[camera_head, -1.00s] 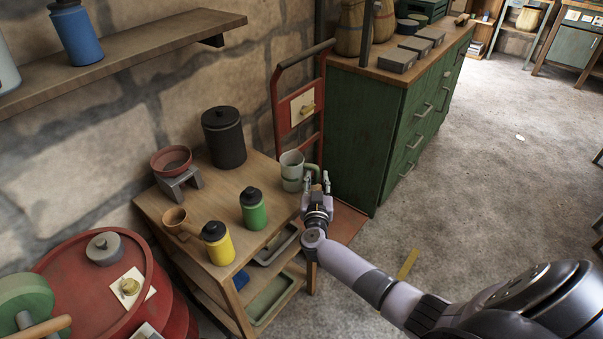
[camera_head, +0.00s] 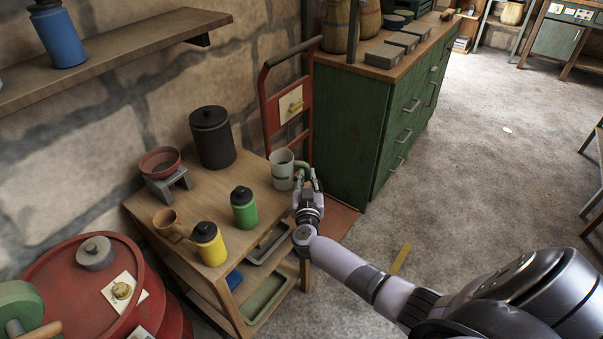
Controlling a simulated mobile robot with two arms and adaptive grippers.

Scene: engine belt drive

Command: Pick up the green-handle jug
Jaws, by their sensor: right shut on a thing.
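The green-handle jug (camera_head: 282,170) is a pale grey-white cup shape with a green band and a green handle on its right side. It stands upright at the back right corner of the wooden cart (camera_head: 215,190); I cannot tell whether its base touches the top. My right gripper (camera_head: 306,180) is at the jug's right side, shut on the green handle, which its fingers partly hide. My left gripper is not in view.
A red hand truck (camera_head: 290,105) and green cabinet (camera_head: 345,135) stand behind the jug.

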